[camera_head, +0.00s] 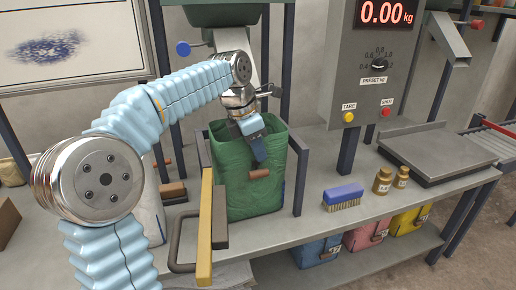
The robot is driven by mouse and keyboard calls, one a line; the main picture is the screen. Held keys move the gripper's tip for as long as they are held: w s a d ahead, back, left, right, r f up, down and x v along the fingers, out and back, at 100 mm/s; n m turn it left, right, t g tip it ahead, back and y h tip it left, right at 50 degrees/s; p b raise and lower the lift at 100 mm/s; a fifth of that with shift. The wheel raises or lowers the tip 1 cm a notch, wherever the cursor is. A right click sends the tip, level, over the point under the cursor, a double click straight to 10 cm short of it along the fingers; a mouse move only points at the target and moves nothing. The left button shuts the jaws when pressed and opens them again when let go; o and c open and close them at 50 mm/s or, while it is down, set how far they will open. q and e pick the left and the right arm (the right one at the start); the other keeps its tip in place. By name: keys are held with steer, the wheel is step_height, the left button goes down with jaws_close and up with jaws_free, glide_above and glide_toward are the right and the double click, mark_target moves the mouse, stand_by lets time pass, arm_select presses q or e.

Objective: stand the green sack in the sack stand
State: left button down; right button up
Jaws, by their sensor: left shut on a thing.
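The green sack (250,198) stands upright and open-topped on the bench, between the dark posts of what looks like the sack stand (301,172). My left gripper (259,164) reaches down over the sack's front. It is shut at the brown toggle (259,174) on the sack's front face. The fingers hide part of the sack's mouth and front. The sack's underside cannot be seen clearly, so I cannot tell exactly how it rests. My right gripper is not in view.
A yellow bar with a dark handle (205,228) stands close at the sack's left. A blue brush (343,195) and two brass weights (383,181) lie to the right, before a scale platform (437,150). Blue, pink and yellow sacks (363,235) sit on the shelf below.

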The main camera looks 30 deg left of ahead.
arm_select(q)
steer(key=c, duration=1.2)
jaws_free()
steer(key=shift+r, duration=0.1)
steer(key=shift+o, duration=0.2)
steer(key=v, duration=1.3)
steer(key=shift+r, duration=0.35)
steer(key=shift+s, duration=0.15)
